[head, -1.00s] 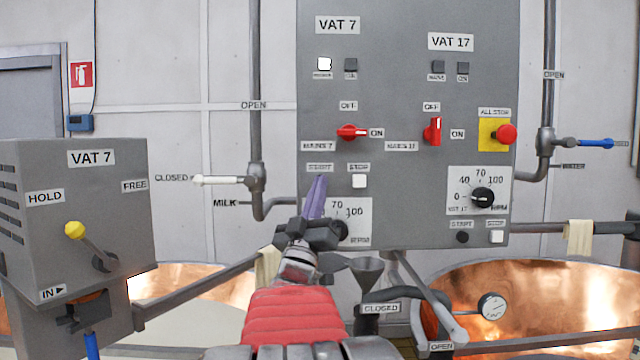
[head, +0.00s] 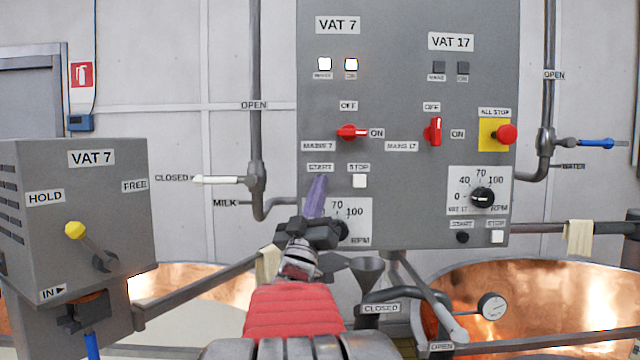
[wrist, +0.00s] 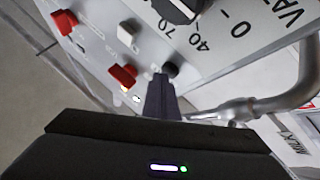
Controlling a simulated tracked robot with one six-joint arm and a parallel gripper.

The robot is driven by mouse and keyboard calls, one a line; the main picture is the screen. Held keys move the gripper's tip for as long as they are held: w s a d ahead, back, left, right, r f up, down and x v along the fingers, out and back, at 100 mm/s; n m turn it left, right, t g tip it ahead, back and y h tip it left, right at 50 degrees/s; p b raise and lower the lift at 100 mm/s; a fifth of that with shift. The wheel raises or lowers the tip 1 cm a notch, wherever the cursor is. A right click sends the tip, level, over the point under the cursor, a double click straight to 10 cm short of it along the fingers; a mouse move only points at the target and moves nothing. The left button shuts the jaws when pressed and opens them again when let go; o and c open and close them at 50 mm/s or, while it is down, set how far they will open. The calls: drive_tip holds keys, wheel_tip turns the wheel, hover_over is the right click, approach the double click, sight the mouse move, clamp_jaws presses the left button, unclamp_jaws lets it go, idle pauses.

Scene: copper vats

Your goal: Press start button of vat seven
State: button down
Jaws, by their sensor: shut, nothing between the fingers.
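The grey control panel (head: 400,100) has a VAT 7 section on its left. Its START label (head: 320,168) sits just above my gripper (head: 318,180), whose shut purple-grey fingers hide the button below it in the head view. In the wrist view the dark round start button (wrist: 171,69) shows right at my fingertips (wrist: 161,78); I cannot tell whether they still touch. The white stop button (head: 359,181) is just to the right. The red MAINS 7 switch (head: 352,132) points to ON. Both vat 7 lamps, left (head: 324,64) and right (head: 351,65), are lit.
VAT 17 controls share the panel: a red switch (head: 433,131), a speed dial (head: 482,197) and unlit lamps. A red all-stop button (head: 505,134) sticks out at right. A VAT 7 lever box (head: 120,220) stands left. Pipes and copper vats (head: 590,300) lie around.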

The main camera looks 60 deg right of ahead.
drive_tip(key=shift+a, duration=0.15)
drive_tip(key=shift+s+a, duration=0.4)
drive_tip(key=shift+a, duration=0.25)
drive_tip(key=a, duration=0.1)
drive_tip(key=s+a, duration=0.1)
drive_tip(key=a, duration=0.1)
drive_tip(key=s+a, duration=0.1)
drive_tip(key=shift+s+a, duration=0.15)
drive_tip(key=shift+a, duration=0.05)
idle(0.6)
idle(0.7)
